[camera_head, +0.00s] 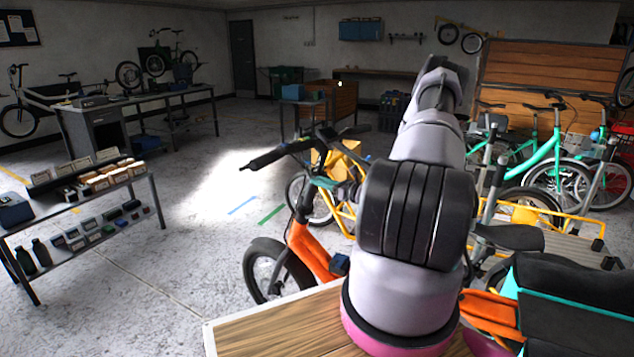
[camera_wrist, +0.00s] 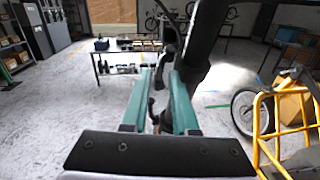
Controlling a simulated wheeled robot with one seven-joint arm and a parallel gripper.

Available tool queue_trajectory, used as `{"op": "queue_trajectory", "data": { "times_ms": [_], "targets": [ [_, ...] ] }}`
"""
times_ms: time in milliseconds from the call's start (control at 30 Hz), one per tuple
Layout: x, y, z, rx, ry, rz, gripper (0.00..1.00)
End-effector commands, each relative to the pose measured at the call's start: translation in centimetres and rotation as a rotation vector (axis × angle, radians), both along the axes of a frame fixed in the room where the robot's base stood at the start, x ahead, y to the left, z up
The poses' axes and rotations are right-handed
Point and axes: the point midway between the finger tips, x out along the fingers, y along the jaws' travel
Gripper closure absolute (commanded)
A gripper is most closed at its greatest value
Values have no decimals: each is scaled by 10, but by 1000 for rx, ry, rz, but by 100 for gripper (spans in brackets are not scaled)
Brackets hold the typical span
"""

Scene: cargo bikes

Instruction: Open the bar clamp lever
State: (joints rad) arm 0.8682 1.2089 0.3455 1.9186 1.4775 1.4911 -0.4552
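In the head view, the orange bike's black handlebar (camera_head: 265,158) is left of my arm. The clamp cannot be made out there.
A yellow bike frame (camera_wrist: 262,130) stands close on the right in the wrist view. A low shelf with boxes and bottles (camera_head: 150,192) is at left in the head view. Teal bikes (camera_head: 540,150) stand at right. The floor left of the orange bike is clear.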

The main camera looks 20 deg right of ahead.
Motion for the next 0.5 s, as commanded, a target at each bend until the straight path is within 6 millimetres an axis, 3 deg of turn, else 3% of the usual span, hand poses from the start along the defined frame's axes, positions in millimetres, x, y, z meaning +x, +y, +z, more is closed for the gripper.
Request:
{"op": "queue_trajectory", "data": {
  "times_ms": [133,433,467,500],
  "targets": [
    [10,6,0,0,1,0,73],
    [13,7,0,0,1,0,73],
    [13,7,0,0,1,0,76],
    [13,7,0,0,1,0,92]
  ]
}}
